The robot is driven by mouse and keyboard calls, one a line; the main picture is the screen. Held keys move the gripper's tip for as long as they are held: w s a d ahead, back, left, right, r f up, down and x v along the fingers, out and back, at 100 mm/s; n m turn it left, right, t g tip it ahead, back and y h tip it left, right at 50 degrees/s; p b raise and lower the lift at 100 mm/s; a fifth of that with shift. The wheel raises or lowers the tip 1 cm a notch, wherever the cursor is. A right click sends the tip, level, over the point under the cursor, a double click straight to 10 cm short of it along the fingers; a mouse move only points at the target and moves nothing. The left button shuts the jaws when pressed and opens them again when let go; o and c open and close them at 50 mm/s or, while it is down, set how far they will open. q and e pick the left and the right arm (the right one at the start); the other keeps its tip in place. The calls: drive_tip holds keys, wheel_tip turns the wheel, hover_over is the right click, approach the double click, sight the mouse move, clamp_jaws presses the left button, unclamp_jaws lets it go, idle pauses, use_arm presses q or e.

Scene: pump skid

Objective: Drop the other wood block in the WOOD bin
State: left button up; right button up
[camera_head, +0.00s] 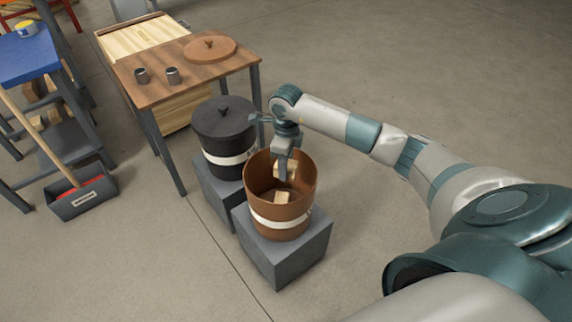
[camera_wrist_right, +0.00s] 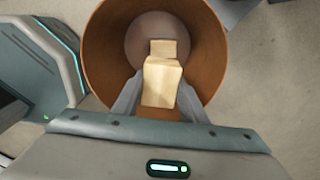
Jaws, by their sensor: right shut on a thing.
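The brown open bin (camera_head: 281,224) stands on a grey block in the head view. Any wording on its white band is too small to read. My right gripper (camera_head: 285,175) points down into the bin's mouth, shut on a light wood block (camera_wrist_right: 161,82). This held block shows in the head view (camera_head: 287,167) near the bin's inner far wall. Another wood block (camera_head: 282,197) lies inside the bin. It also shows in the right wrist view (camera_wrist_right: 163,48), beyond the held one. My left gripper is not in view.
A black lidded bin (camera_head: 222,130) stands just behind on its own grey block. A wooden table (camera_head: 185,71) holds a round brown lid (camera_head: 209,50) and two small dark cups. The floor to the right is clear apart from my arm.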

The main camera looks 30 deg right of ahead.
drive_tip(key=o, duration=1.1)
drive_tip(key=shift+o, duration=0.2)
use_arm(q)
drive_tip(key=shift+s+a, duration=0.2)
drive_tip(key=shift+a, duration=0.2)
use_arm(e)
wheel_tip(320, 180, up, 18)
drive_tip(key=shift+f, duration=0.25)
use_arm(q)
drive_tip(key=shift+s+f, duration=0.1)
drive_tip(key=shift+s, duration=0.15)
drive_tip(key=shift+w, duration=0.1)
